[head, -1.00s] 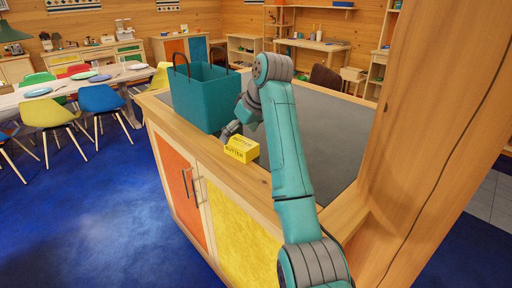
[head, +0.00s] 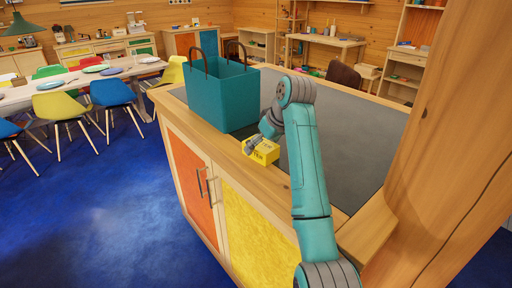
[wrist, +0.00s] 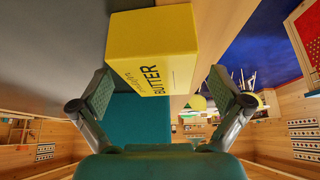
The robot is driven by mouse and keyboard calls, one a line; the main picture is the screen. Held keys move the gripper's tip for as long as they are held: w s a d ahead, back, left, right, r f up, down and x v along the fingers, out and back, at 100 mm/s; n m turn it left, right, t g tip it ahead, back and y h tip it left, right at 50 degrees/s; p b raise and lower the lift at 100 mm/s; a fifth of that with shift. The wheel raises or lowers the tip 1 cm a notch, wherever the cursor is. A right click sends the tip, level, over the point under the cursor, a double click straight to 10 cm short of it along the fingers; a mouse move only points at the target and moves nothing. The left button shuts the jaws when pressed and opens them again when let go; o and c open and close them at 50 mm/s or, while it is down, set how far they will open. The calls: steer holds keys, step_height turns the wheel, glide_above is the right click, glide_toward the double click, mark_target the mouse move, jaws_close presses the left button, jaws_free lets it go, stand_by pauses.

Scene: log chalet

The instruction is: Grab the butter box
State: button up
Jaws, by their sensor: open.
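The yellow butter box (head: 265,152) sits on the counter near its front edge, just in front of the teal bag. In the wrist view the box (wrist: 155,48) is at top centre, its dark lettering facing me. My gripper (head: 258,143) is at the box, and a finger partly covers its upper left side in the head view. In the wrist view my gripper (wrist: 162,88) is open, with one finger on each side of the box's width. I see no finger clearly pressing on the box.
The teal bag (head: 222,98) with brown handles stands right behind the box on the counter. The grey countertop (head: 350,135) is clear to the right. A wooden post (head: 455,130) rises at the right. A dining table with colourful chairs is at far left.

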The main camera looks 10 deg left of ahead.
steer(key=shift+x, duration=0.8)
steer(key=c, duration=1.5)
